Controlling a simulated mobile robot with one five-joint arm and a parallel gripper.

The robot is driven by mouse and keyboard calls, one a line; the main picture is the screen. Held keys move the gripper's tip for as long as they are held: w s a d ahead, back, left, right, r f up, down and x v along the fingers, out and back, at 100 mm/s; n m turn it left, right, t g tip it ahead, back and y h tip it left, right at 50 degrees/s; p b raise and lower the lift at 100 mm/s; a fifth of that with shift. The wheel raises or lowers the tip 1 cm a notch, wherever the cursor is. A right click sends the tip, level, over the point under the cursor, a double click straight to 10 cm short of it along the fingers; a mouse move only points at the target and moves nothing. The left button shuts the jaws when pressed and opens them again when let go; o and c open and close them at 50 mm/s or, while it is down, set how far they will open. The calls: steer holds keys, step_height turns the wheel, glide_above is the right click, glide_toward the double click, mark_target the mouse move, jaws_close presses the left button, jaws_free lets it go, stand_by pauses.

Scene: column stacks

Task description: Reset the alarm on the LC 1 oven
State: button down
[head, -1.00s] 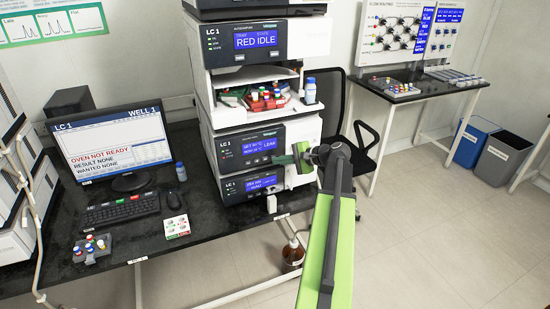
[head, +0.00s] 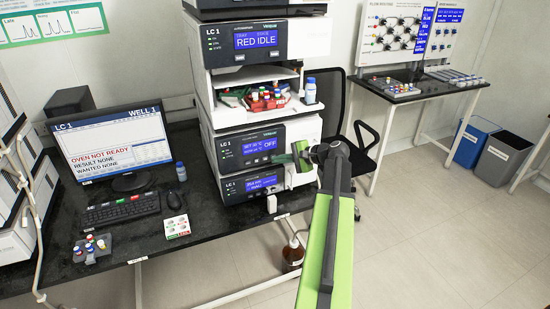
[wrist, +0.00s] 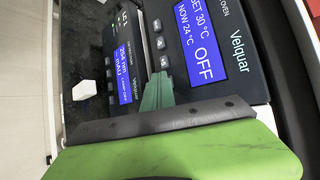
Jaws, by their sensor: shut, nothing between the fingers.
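The LC 1 oven (head: 240,149) is the module second from the bottom of the stack. Its blue display (wrist: 201,45) reads SET 30 °C, NOW 24 °C and OFF in the wrist view. Small dark buttons (wrist: 162,43) sit in a row beside the display. My gripper (head: 292,157) is shut and empty, right in front of the oven's lower front. In the wrist view my green fingertips (wrist: 157,92) are at the oven's front near the end of the button row. I cannot tell whether they touch a button, and they may hide one.
The monitor (head: 107,147) reads OVEN NOT READY. A detector module (head: 250,185) sits directly below the oven, and a shelf with vials and a bottle (head: 310,91) above it. A black chair (head: 369,140) stands right of the stack.

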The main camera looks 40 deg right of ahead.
steer(key=shift+s, duration=0.1)
steer(key=shift+s+a, duration=0.3)
steer(key=shift+s, duration=0.4)
steer(key=s, duration=0.1)
steer(key=s+a, duration=0.1)
steer(key=s, duration=0.1)
steer(key=s+a, duration=0.1)
steer(key=shift+s, duration=0.3)
steer(key=shift+w, duration=0.1)
stand_by(0.4)
